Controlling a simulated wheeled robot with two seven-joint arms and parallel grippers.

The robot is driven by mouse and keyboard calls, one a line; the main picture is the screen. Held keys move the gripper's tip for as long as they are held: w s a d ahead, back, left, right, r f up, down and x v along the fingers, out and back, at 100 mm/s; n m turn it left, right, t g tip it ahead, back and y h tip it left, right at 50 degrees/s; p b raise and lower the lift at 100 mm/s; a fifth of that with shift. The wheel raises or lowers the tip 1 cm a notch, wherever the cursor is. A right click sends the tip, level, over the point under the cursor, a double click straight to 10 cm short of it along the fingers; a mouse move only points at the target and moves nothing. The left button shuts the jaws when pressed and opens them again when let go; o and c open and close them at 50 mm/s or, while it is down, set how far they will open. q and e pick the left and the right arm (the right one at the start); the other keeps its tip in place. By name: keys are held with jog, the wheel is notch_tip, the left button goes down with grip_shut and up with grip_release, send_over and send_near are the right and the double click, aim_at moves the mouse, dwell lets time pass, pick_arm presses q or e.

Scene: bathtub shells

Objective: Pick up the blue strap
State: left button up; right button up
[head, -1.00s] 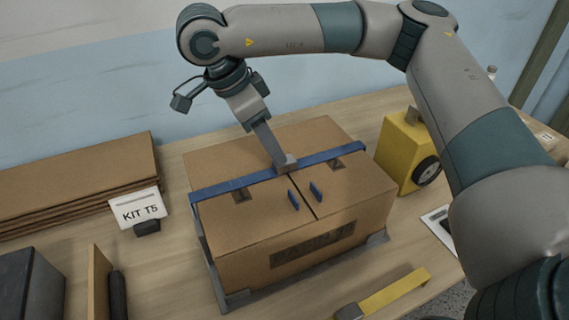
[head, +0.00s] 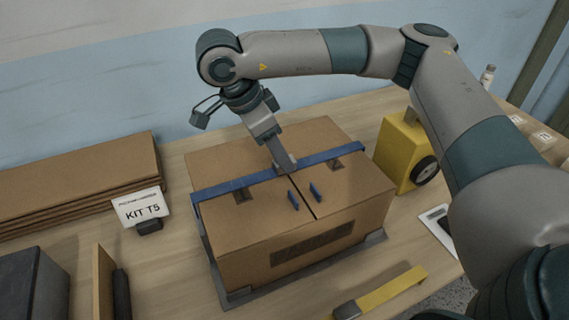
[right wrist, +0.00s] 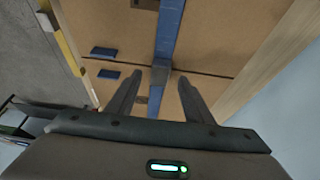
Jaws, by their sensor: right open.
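The blue strap (head: 222,187) lies flat across the top of a closed cardboard box (head: 232,225), running from its left edge to its far right edge. In the right wrist view the strap (right wrist: 170,30) runs up the picture, with a grey buckle-like piece (right wrist: 160,75) on it. My right gripper (head: 284,166) points down at the strap near the middle of the lid. In the right wrist view its fingers (right wrist: 160,80) are apart, one on each side of the strap's line. I cannot tell whether the fingertips touch the box. My left gripper is not in view.
Two small blue tabs (head: 315,191) stand by the lid seam. The box sits in a grey frame (head: 238,297). A yellow block (head: 396,150) stands at right, a yellow strip (head: 395,290) in front. A KIT T5 sign (head: 139,206) and stacked cardboard (head: 75,185) are at left.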

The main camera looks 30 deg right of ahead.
jog(key=shift+d+f, duration=0.25)
jog(key=shift+f, duration=0.2)
jog(key=shift+d+f+p, duration=0.1)
jog(key=shift+f+p, duration=0.2)
jog(key=shift+f, duration=0.3)
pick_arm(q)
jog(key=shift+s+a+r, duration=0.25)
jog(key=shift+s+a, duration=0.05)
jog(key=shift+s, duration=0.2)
pick_arm(e)
grip_shut()
